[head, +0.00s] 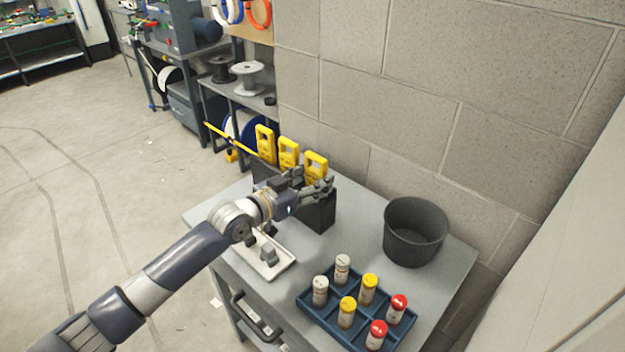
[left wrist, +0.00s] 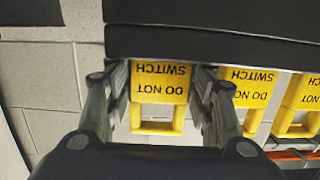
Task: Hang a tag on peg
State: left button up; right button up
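Three yellow tags stand in a row in a black holder (head: 318,214) on the grey table; the nearest tag (head: 316,165) is at the right end. My left gripper (head: 325,187) is at that end, close to the nearest tag. In the left wrist view, the gripper (left wrist: 160,82) has its fingers apart, one on each side of a tag (left wrist: 160,85) reading "DO NOT SWITCH" upside down. I see no clear grip on it. The other two tags (left wrist: 248,88) are to the right. I cannot make out a peg. My right gripper is not in view.
A dark round bin (head: 415,232) stands at the right of the table. A blue tray (head: 333,318) with several capped canisters is at the front. A white tray (head: 283,267) lies beneath my arm. A block wall (head: 420,90) is behind; shelves with spools stand farther back.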

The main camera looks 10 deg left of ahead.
aim_at(308, 165)
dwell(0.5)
pick_arm(q)
jog(key=shift+r+p, duration=0.35)
jog(key=shift+r, duration=0.05)
jog(key=shift+r+p, duration=1.65)
jog(key=shift+r, duration=0.3)
jog(key=shift+s+a+r+p, duration=0.2)
jog(key=shift+s+a+p, duration=0.25)
jog(key=shift+s+p, duration=0.15)
jog(key=p+v, duration=0.2)
jog(key=v, duration=0.1)
jog(key=p+v, duration=0.1)
jog(key=v, duration=0.2)
jog(key=shift+s+a+r+p, duration=0.15)
jog(key=shift+s+r+p, duration=0.1)
jog(key=shift+s+p, duration=0.1)
